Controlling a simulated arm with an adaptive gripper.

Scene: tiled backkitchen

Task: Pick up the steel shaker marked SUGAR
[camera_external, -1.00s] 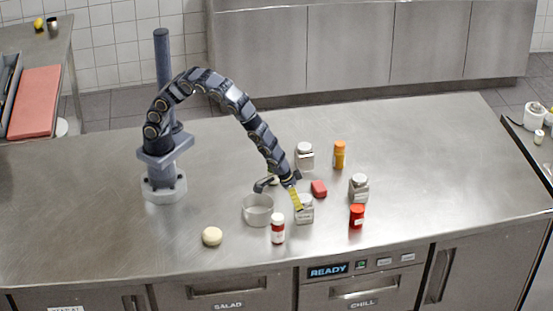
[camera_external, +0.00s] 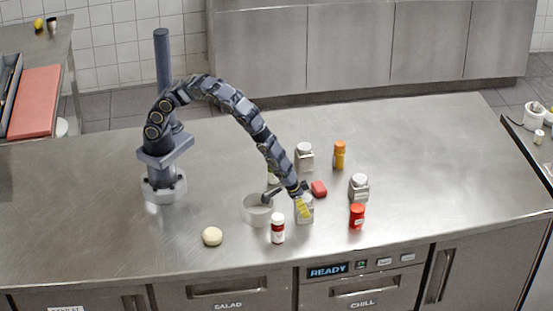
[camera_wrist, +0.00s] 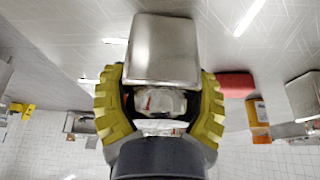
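A steel shaker (camera_external: 308,220) stands upright on the counter, largely covered by my gripper (camera_external: 303,208) in the external view. In the wrist view, the same shaker's shiny metal body (camera_wrist: 163,50) lies between the two yellow fingers of my gripper (camera_wrist: 160,95). The fingers are spread to its width, one along each side; firm contact cannot be made out. Two similar steel shakers stand apart, one behind (camera_external: 304,157) and one to the right (camera_external: 359,188). I cannot read SUGAR on any of them.
A red block (camera_external: 319,189) lies close to the right of my gripper. A round metal bowl (camera_external: 257,212) and a red-and-white bottle (camera_external: 278,230) are close on the left. An orange bottle (camera_external: 339,155) and a red jar (camera_external: 357,217) stand further right. The counter's right end is clear.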

